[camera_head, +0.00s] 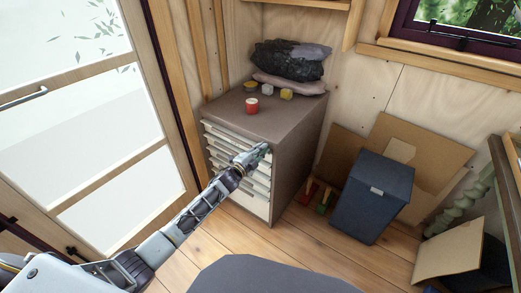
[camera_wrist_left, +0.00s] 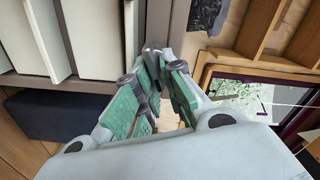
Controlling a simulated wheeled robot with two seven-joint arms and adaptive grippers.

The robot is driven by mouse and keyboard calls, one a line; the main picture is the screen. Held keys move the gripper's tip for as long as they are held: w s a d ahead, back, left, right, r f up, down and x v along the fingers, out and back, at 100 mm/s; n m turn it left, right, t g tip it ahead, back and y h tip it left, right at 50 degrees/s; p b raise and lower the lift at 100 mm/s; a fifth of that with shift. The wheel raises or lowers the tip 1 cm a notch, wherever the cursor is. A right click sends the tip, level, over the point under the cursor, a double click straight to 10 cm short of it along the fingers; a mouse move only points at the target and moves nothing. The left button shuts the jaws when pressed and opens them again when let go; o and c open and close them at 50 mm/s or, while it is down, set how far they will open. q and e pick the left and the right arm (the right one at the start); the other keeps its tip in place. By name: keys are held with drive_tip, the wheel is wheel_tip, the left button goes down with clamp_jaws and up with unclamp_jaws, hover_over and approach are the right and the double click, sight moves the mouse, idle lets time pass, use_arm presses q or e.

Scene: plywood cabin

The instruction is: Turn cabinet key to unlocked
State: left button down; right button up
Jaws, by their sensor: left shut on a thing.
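The cabinet (camera_head: 298,152) is a brown-grey drawer unit with several pale drawer fronts, standing against the plywood wall. My left gripper (camera_head: 266,149) reaches its front at the upper right edge, beside the drawers. In the left wrist view my left gripper (camera_wrist_left: 153,58) has its green-padded fingers closed together at the tips, against the cabinet's frame edge. A small grey piece, seemingly the key (camera_wrist_left: 151,46), shows between the tips. The fingers hide most of it, so its turn angle cannot be read. My right gripper is not in view.
On the cabinet top are a red cup (camera_head: 252,105), small yellow and white items, and dark and mauve bags (camera_head: 290,62). A dark blue box (camera_head: 370,195) and cardboard stand to the right. A glazed door (camera_head: 85,120) is on the left.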

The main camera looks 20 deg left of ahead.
use_arm(q)
drive_tip(key=shift+d+f+m, duration=0.1)
drive_tip(key=shift+f+m, duration=0.15)
drive_tip(key=shift+m, duration=0.65)
drive_tip(key=shift+f+m+b, duration=0.2)
drive_tip(key=shift+m+b, duration=0.45)
drive_tip(key=shift+m, duration=0.75)
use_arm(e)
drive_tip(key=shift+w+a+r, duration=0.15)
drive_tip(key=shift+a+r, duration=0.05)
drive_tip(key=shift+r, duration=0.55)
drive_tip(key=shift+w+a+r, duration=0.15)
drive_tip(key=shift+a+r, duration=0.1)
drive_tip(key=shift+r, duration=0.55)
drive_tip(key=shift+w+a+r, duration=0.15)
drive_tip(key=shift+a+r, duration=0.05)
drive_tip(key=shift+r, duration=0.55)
use_arm(q)
drive_tip(key=c, duration=1.6)
unclamp_jaws()
drive_tip(key=shift+s+r, duration=0.1)
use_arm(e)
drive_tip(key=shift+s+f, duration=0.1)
use_arm(q)
drive_tip(key=shift+s, duration=0.1)
